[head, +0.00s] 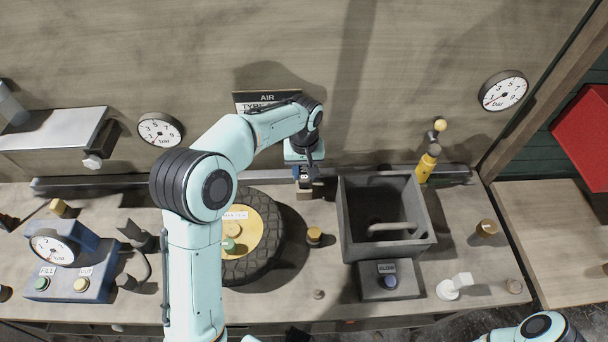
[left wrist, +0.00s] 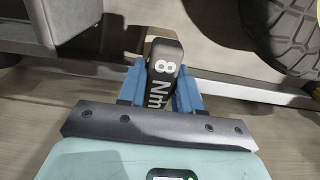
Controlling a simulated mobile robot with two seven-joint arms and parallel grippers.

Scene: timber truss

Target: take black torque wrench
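The black torque wrench (left wrist: 165,62) shows in the left wrist view as a dark body with white "8 Nm" lettering. It lies between the two blue fingers of my left gripper (left wrist: 162,85), which sit against both its sides with no clear gap. In the head view my left gripper (head: 304,172) points down at the back of the bench, under the "AIR" sign. There the wrench is mostly hidden by the gripper and arm. My right gripper is out of view; only part of the right arm shows at the bottom right.
A tyre with a yellow hub (head: 262,250) lies just left of a dark open bin (head: 345,215). A yellow-handled tool (head: 427,165) stands at the bin's back right. A blue gauge box (head: 100,275) is at the left. A metal rail (head: 110,184) runs along the wall.

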